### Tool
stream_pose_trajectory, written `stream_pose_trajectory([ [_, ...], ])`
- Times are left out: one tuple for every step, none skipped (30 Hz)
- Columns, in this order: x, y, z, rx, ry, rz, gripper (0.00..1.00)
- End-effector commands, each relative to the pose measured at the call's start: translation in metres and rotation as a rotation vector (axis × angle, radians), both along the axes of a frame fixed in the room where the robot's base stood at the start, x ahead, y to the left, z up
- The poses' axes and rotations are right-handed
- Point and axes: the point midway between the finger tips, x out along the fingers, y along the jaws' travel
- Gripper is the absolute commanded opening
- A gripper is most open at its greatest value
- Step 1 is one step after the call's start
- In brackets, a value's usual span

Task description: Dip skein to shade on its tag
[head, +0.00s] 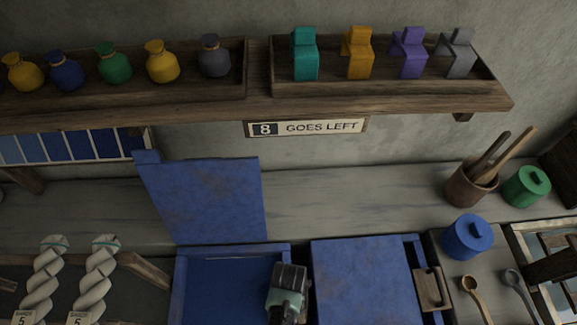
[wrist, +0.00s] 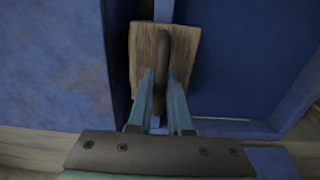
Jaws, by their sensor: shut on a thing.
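Two white twisted skeins (head: 44,278) (head: 97,275) hang at the lower left in the head view; their tags (head: 24,318) (head: 79,319) appear to read "SHADE 5". The left blue vat (head: 180,290) is open, with its mottled blue lid (head: 205,200) raised behind it. The right blue vat has its lid (head: 362,275) closed and a wooden handle (head: 430,288) at its right side. My gripper (head: 287,290) is at the left vat's right side. In the wrist view, my gripper (wrist: 160,88) is shut on the upright grip of a wooden handle plate (wrist: 185,60). The fingertips are hidden in the head view.
A strip of blue shades (head: 70,147) hangs under the shelf (head: 200,106), which holds pots and coloured blocks. Blue (head: 468,237) and green (head: 526,186) jars, a utensil cup (head: 471,187) and spoons stand right. The bench behind the vats is clear.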

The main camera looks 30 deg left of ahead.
Motion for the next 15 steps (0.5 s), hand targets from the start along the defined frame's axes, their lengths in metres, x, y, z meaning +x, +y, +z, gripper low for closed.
stream_pose_trajectory([
  [-0.005, -0.003, 0.001, -0.008, 0.013, -0.002, 0.0],
  [-0.005, -0.003, 0.003, -0.008, 0.013, -0.002, 0.0],
  [-0.005, -0.004, 0.007, -0.008, 0.013, -0.002, 0.0],
  [-0.005, -0.004, 0.01, -0.008, 0.013, -0.002, 0.0],
  [-0.005, -0.003, 0.014, -0.008, 0.013, -0.002, 0.0],
  [-0.005, -0.003, 0.019, -0.008, 0.013, -0.002, 0.0],
  [-0.005, -0.003, 0.022, -0.008, 0.013, -0.002, 0.0],
  [-0.005, -0.003, 0.025, -0.008, 0.013, -0.002, 0.0],
  [-0.004, -0.003, 0.03, -0.008, 0.013, -0.003, 0.0],
  [-0.004, -0.003, 0.033, -0.007, 0.012, -0.003, 0.0],
  [-0.004, -0.003, 0.036, -0.007, 0.012, -0.002, 0.0],
  [-0.004, -0.003, 0.04, -0.008, 0.012, -0.002, 0.0],
  [-0.004, -0.003, 0.043, -0.008, 0.012, -0.003, 0.0],
  [-0.004, -0.003, 0.046, -0.008, 0.012, -0.003, 0.0],
  [-0.004, -0.003, 0.05, -0.007, 0.011, -0.002, 0.0],
])
